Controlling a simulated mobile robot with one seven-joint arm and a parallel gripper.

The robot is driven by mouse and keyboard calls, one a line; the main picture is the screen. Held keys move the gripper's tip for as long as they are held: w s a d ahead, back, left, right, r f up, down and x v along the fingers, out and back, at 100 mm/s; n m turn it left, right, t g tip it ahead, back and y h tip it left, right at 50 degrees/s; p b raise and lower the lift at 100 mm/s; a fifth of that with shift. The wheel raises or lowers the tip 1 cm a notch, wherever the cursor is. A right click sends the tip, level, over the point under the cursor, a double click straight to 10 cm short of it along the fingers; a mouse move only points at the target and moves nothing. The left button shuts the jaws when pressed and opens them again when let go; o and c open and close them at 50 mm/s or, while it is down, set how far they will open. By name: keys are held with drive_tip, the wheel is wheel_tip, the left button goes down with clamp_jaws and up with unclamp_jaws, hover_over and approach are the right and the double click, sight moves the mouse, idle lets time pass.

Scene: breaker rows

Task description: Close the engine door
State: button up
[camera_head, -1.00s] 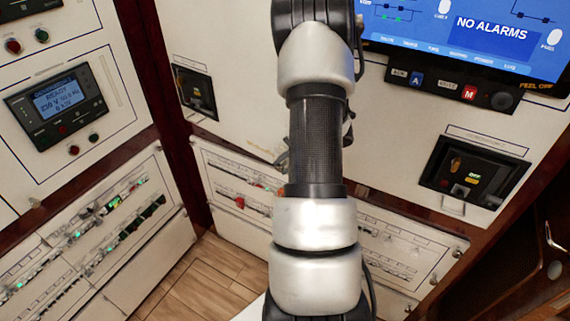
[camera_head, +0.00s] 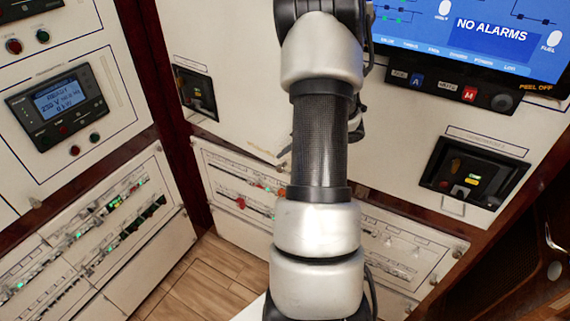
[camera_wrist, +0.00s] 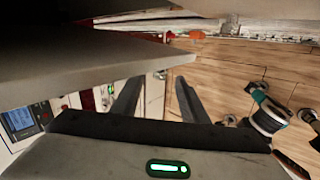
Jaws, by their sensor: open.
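I cannot tell for sure which panel is the engine door. A wide pale grey slab (camera_wrist: 90,68) fills the upper left of the wrist view, close above my gripper, its edge running to the right; it may be a door leaf. In the head view a dark wooden door (camera_head: 545,245) with a small metal handle stands at the lower right. My gripper (camera_wrist: 157,95) shows in the wrist view as two dark fingers, apart, with nothing seen between them. In the head view my arm hides the gripper.
Breaker panels (camera_head: 110,235) with green lights stand at the left, and another breaker panel (camera_head: 240,190) is partly behind my arm. A screen (camera_head: 465,35) reads "NO ALARMS". The wooden floor (camera_head: 205,280) shows below; it also shows at right in the wrist view (camera_wrist: 225,70).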

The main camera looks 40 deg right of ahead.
drive_tip(key=v, duration=1.4)
drive_tip(key=shift+p, duration=0.45)
drive_tip(key=shift+w, duration=0.1)
